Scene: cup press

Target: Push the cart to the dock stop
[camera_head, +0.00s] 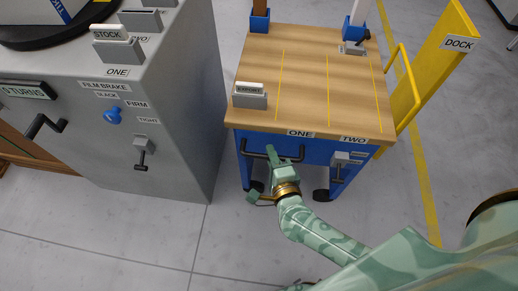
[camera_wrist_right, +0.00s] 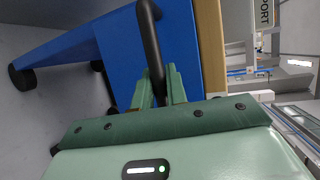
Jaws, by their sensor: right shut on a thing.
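The cart (camera_head: 304,100) has a wooden top with yellow lines and a blue body on black casters. A black bar handle (camera_head: 255,155) runs along its near side, under the label ONE. My right gripper (camera_head: 270,158) is shut on this handle. In the right wrist view, the fingers (camera_wrist_right: 160,90) close around the black handle (camera_wrist_right: 151,40) beside the blue cart body (camera_wrist_right: 118,45). The yellow dock panel (camera_head: 440,55), with a DOCK sign (camera_head: 459,44), stands just right of the cart, with a yellow rail (camera_head: 402,95) along the cart's right side. My left gripper is out of view.
A grey machine cabinet (camera_head: 170,120) with a crank and a blue knob stands at left, across a floor gap. A labelled block (camera_head: 250,96) and two blue-based posts (camera_head: 260,20) (camera_head: 352,30) stand on the cart. A yellow floor line (camera_head: 427,190) runs right of the cart.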

